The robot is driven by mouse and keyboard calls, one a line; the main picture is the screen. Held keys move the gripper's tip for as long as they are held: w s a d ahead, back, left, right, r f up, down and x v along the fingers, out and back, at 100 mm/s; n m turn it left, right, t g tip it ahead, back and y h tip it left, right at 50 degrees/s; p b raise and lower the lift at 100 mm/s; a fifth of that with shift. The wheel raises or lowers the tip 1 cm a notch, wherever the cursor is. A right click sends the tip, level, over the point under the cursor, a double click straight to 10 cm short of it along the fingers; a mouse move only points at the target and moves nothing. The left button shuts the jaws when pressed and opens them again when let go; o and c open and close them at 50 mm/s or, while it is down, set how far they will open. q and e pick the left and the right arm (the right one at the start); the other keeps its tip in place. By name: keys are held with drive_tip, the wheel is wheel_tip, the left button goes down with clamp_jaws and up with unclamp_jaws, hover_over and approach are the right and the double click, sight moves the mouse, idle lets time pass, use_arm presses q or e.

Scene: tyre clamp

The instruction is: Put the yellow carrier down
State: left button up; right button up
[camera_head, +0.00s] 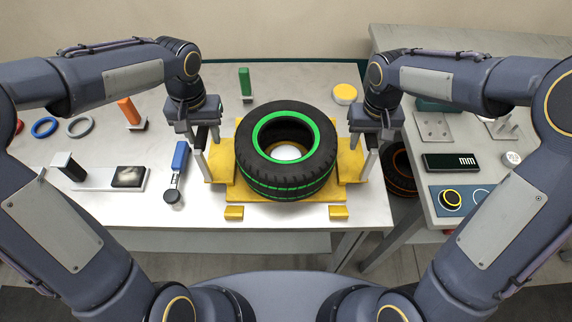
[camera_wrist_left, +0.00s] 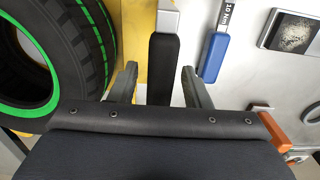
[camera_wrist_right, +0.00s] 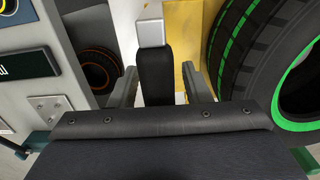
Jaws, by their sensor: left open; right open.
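The yellow carrier (camera_head: 238,212) sits on the light table, with a black, green-striped tyre (camera_head: 318,172) lying flat on it around a white centre piece (camera_head: 286,152). My left gripper (camera_head: 203,143) is at the carrier's left side. In the left wrist view its two open fingers (camera_wrist_left: 158,85) stand either side of a black upright handle (camera_wrist_left: 161,68). My right gripper (camera_head: 366,143) is at the carrier's right side. In the right wrist view its open fingers (camera_wrist_right: 158,88) stand either side of another black handle (camera_wrist_right: 154,72). Whether the fingers touch the handles cannot be told.
Two small yellow blocks (camera_head: 234,213) (camera_head: 339,213) lie at the table's front edge. A blue-handled tool (camera_head: 180,156) lies left of the carrier. A green-handled piece (camera_head: 245,84) and a yellow round piece (camera_head: 345,93) stand behind. A gap with an orange-marked tyre (camera_head: 401,170) separates the right table.

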use_arm(q)
wheel_tip(320, 180, up, 11)
use_arm(e)
drive_tip(key=shift+r, duration=0.15)
use_arm(q)
drive_tip(key=shift+r, duration=0.5)
use_arm(e)
wheel_tip(320, 180, up, 12)
drive_tip(key=shift+f, duration=0.15)
idle(0.4)
